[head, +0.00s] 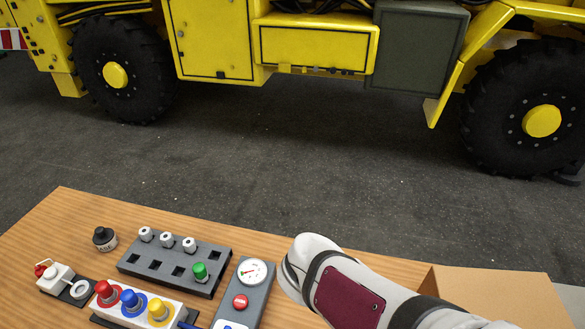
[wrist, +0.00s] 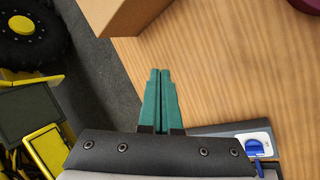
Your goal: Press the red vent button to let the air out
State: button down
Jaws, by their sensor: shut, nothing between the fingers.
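The red vent button (head: 240,301) is a small round button on a grey panel (head: 261,304), below a white round gauge (head: 253,271) with a red needle, in the head view. In the wrist view the end of the panel (wrist: 221,129) shows with a blue lever (wrist: 255,148) on a white plate; the button is not visible there. My gripper (wrist: 160,72) shows in the wrist view with its green fingers together and empty, above bare wooden table, apart from the panel. In the head view my arm lies right of the panel, and the gripper itself is not seen.
A cardboard box (head: 496,297) stands at the table's right and shows in the wrist view (wrist: 120,14). Left of the panel are a grey rack (head: 150,262), a block with red, blue and yellow knobs (head: 133,310), and a black knob (head: 104,239). A yellow vehicle (head: 215,40) stands beyond.

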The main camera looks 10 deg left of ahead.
jog(key=w+a+f+n+t+y, duration=0.2)
jog(key=w+a+n+t, duration=0.2)
jog(key=a+n, duration=0.65)
jog(key=n+t+y, duration=0.1)
jog(key=n+y, duration=0.2)
jog(key=n, duration=0.4)
send_over(237, 306)
notch_tip(237, 306, down, 2)
jog(key=f, duration=0.1)
jog(key=shift+r, duration=0.25)
jog(key=shift+f, duration=0.1)
jog(key=shift+f, duration=4.3)
jog(key=shift+f, duration=0.1)
jog(key=shift+f, duration=0.3)
